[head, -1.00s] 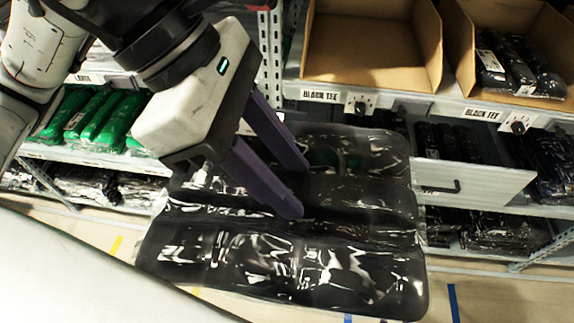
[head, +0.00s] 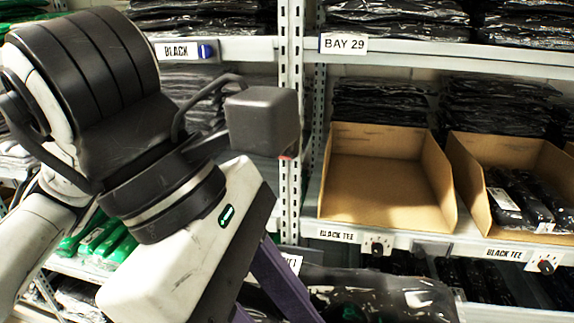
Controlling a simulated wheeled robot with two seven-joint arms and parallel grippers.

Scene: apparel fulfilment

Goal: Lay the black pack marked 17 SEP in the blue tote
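A black pack (head: 385,296) in shiny clear film shows at the bottom edge of the head view, mostly cut off. No 17 SEP mark can be read on it. My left gripper (head: 265,306) comes in from the left and points down, its purple fingers at the pack's left part. The fingertips are outside the picture; the pack keeps its place at the fingers, with no support visible under it in the earlier view, so it appears held. My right gripper and the blue tote are not in view.
Shelving fills the background. An empty cardboard bin (head: 385,190) stands beside a bin (head: 475,180) holding black packs. Black packs are stacked above and behind. Green packs (head: 100,240) lie on the left shelf. A perforated upright (head: 291,120) stands between the bays.

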